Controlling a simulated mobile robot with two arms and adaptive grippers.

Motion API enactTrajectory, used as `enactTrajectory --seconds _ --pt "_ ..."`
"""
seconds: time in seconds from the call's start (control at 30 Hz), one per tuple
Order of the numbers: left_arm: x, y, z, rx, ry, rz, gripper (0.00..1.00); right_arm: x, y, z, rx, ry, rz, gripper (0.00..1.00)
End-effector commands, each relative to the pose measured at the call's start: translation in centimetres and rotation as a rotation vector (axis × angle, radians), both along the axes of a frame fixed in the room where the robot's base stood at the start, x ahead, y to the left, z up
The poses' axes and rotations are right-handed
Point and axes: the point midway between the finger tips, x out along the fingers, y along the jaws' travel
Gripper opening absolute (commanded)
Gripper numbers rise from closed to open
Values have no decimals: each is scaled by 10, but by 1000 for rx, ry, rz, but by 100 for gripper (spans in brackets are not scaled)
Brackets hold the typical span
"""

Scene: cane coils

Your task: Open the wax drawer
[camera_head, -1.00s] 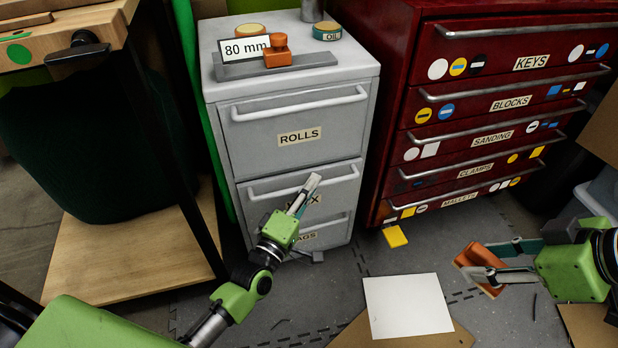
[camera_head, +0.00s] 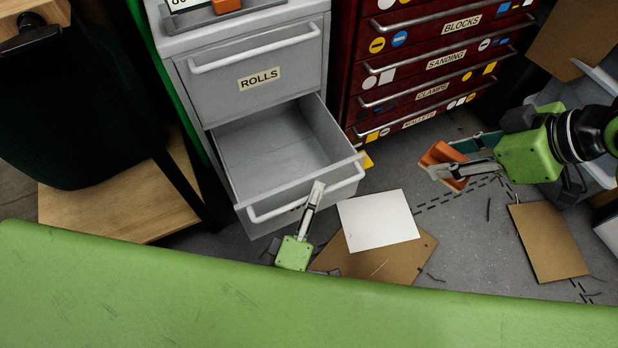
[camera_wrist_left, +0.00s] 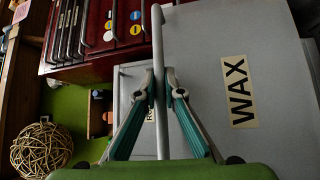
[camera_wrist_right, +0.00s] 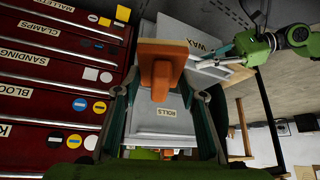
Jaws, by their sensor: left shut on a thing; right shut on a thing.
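The wax drawer (camera_head: 255,150) is pulled well out of the grey cabinet (camera_head: 192,120). Its visible inside is bare grey. Its front with the WAX label (camera_wrist_left: 238,92) shows sideways in the left wrist view. My left gripper (camera_head: 315,192) is shut on the drawer's bar handle (camera_head: 338,187); in the left wrist view the handle (camera_wrist_left: 158,50) runs between the fingertips. My right gripper (camera_head: 450,167) is shut on an orange block-like thing (camera_head: 436,156), held off to the right, apart from the cabinet. That orange thing (camera_wrist_right: 160,65) also shows in the right wrist view.
The ROLLS drawer (camera_head: 260,75) above is shut. A red cabinet (camera_head: 345,60) with several shut drawers stands to the right. A white sheet (camera_head: 375,218) and brown boards (camera_head: 548,240) lie on the floor. A wooden-based stand (camera_head: 120,210) is at left.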

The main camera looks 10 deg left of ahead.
Motion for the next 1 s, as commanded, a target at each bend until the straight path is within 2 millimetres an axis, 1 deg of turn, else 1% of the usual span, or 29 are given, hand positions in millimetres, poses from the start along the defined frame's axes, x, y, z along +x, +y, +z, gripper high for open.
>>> enactTrajectory --seconds 0.37,0.4,0.43,0.47,0.73,0.83,0.93,1.0 --pt "-2 -1 -1 0 1 0 0 0 0 0 0 0 0 12" --pt "-2 -1 -1 0 1 0 16 0 0 0 0 0 0 12" --pt "-2 -1 -1 0 1 0 24 0 0 0 0 0 0 12" --pt "-2 -1 -1 0 1 0 26 0 0 0 0 0 0 12" --pt "-2 -1 0 0 1 0 26 0 0 0 0 0 0 12" --pt "-4 0 -1 0 2 0 26 0 0 0 0 0 0 12" --pt "-15 2 -3 2 4 -1 26 0 0 0 0 0 0 12" --pt "-27 4 -5 1 4 -1 26 0 0 0 0 0 0 12"
